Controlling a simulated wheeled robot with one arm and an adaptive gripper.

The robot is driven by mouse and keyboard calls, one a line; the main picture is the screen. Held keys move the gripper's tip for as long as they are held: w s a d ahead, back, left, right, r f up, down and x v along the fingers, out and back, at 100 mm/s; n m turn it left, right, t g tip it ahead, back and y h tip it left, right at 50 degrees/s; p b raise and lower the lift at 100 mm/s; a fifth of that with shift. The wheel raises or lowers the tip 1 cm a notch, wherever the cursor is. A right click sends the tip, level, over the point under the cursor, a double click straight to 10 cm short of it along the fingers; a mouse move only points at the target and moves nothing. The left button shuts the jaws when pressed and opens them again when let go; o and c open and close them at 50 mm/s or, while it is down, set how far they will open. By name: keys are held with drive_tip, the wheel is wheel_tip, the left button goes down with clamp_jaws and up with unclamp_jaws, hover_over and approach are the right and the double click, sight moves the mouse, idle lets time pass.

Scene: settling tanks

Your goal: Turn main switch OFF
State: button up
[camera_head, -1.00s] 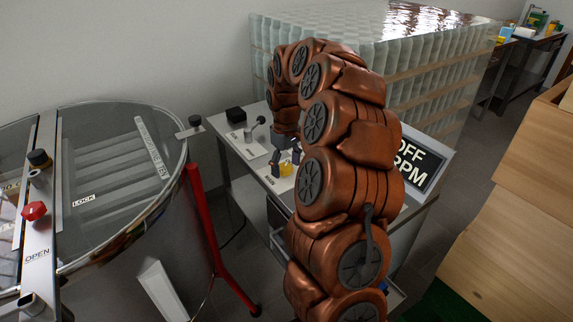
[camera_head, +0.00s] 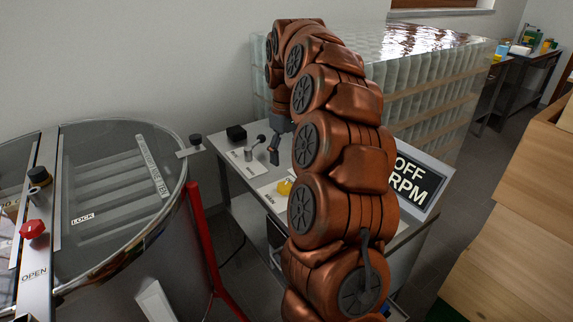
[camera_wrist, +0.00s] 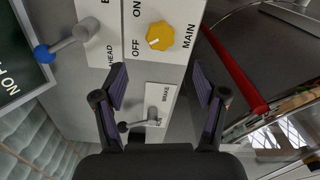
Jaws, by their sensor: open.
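The main switch is a yellow knob on a white panel labelled MAIN, ON and OFF. In the wrist view the knob (camera_wrist: 160,36) lies ahead of the fingertips, and a pale mark on it faces the OFF word. In the head view the knob (camera_head: 285,187) is partly hidden by my arm. My gripper (camera_wrist: 160,76) is open and empty, its fingers apart on either side of the view and clear of the knob. In the head view my gripper (camera_head: 274,152) is above the panel, behind the knob towards the brake lever.
A brake lever (camera_wrist: 138,124) shows between my fingers, and a blue-tipped lever (camera_wrist: 68,42) stands left of the knob. A display (camera_head: 412,183) reads OFF RPM. A round steel tank (camera_head: 110,210) with a red leg (camera_head: 206,245) stands left of the control table.

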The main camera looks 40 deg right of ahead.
drive_tip(key=shift+r, duration=0.75)
drive_tip(key=s+a+r+n+p, duration=0.1)
drive_tip(key=s+a, duration=0.4)
drive_tip(key=a, duration=0.4)
drive_tip(key=s+a+r+p, duration=0.2)
drive_tip(key=s+a, duration=0.3)
drive_tip(key=a, duration=0.3)
drive_tip(key=s+a+f+p, duration=0.1)
drive_tip(key=s+a+f, duration=0.1)
drive_tip(key=s, duration=0.5)
drive_tip(key=s+a+f+m+g+p, duration=0.1)
drive_tip(key=s+a+f, duration=0.1)
drive_tip(key=s, duration=0.6)
drive_tip(key=s+a+f+m+p, duration=0.1)
drive_tip(key=s+a, duration=0.3)
drive_tip(key=s, duration=0.4)
drive_tip(key=shift+a+f+g, duration=0.15)
drive_tip(key=shift+f+g, duration=0.25)
